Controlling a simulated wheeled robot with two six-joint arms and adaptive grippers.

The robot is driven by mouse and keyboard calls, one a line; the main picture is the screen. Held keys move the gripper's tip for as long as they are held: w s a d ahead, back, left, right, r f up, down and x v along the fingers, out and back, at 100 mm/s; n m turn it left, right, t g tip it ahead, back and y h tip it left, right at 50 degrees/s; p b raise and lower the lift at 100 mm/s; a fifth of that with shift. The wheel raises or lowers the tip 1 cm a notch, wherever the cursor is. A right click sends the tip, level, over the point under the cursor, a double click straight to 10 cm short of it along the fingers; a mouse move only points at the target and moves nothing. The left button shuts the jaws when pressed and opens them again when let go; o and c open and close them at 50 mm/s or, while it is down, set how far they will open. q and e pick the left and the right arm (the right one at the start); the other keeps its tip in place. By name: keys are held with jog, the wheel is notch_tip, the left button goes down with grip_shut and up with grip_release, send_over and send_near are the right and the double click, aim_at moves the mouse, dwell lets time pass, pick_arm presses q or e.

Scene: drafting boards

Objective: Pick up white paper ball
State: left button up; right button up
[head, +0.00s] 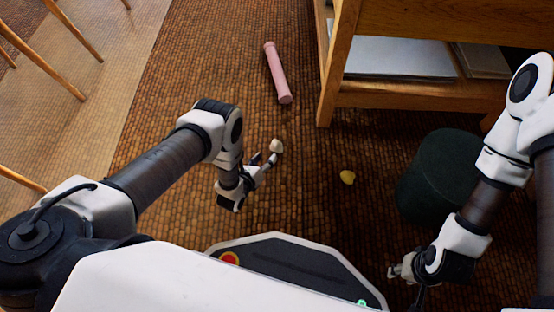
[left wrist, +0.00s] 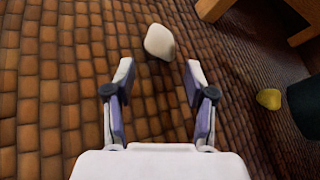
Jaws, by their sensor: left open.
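The white paper ball (head: 276,146) lies on the brown woven floor in the head view, just beyond the fingertips of my left gripper (head: 264,164). In the left wrist view the ball (left wrist: 159,42) is ahead of the open fingers (left wrist: 157,78), roughly centred between them and apart from them. My left gripper is open and empty. My right gripper (head: 394,271) is at the lower right in the head view, far from the ball; its fingers are too small to tell their state.
A yellow lump (head: 347,177) lies on the floor right of the ball. A dark green round stool (head: 438,172) stands further right. A pink cylinder (head: 278,73) lies beyond the ball. A wooden shelf unit (head: 420,95) holding paper stacks is at the upper right. Chair legs (head: 40,62) are at upper left.

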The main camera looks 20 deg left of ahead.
aim_at(274, 149)
pick_arm(q)
jog(key=b+x, duration=0.5)
jog(key=x, duration=0.2)
jog(key=shift+w+d+f, duration=0.15)
jog(key=shift+w+f, duration=0.1)
jog(key=shift+f, duration=0.05)
jog(key=shift+w+r, duration=0.1)
jog(key=shift+w, duration=0.05)
jog(key=shift+r, duration=0.1)
jog(key=c, duration=0.4)
